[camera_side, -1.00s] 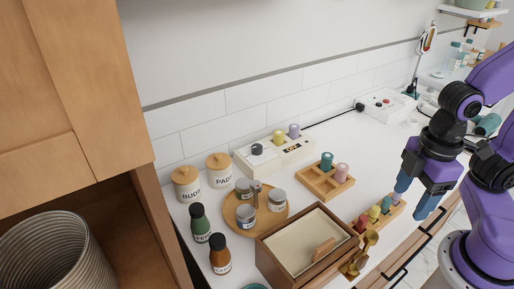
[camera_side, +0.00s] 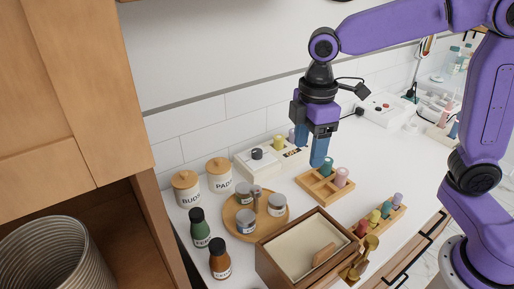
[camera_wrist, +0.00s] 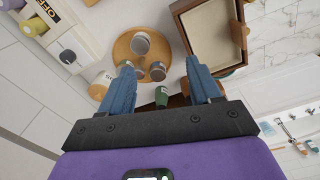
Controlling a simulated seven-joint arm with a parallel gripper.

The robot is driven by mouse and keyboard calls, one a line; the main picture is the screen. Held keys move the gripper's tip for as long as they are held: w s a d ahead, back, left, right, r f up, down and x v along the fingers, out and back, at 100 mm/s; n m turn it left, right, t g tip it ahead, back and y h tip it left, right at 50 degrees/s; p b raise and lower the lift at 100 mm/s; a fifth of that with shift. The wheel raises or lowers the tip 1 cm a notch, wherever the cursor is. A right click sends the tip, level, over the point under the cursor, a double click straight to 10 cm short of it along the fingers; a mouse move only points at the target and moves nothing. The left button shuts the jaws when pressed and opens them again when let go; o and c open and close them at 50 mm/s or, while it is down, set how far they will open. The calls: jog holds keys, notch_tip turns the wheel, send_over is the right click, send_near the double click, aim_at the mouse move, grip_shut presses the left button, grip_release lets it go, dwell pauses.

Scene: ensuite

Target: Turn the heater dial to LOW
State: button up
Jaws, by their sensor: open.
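The heater (camera_side: 243,167) is a cream box near the wall in the side view. A dark round dial (camera_side: 257,153) stands on a pale plate at its left end; I cannot read its setting.
Yellow (camera_side: 278,142) and lavender (camera_side: 292,134) pegs stand at the heater. A wooden peg tray (camera_side: 312,189), round jar tray (camera_side: 236,228), lidded canisters (camera_side: 218,182) and an open wooden box (camera_side: 268,262) stand around it. The air left of my gripper is clear.

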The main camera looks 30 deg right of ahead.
jog(key=w+n, duration=0.2)
jog(key=w, duration=1.3)
jog(key=n, duration=0.1)
send_over(257, 151)
jog(key=f, duration=0.1)
notch_tip(257, 151, down, 17)
jog(key=shift+f, duration=0.2)
jog(key=c, duration=1)
jog(key=shift+c, duration=0.2)
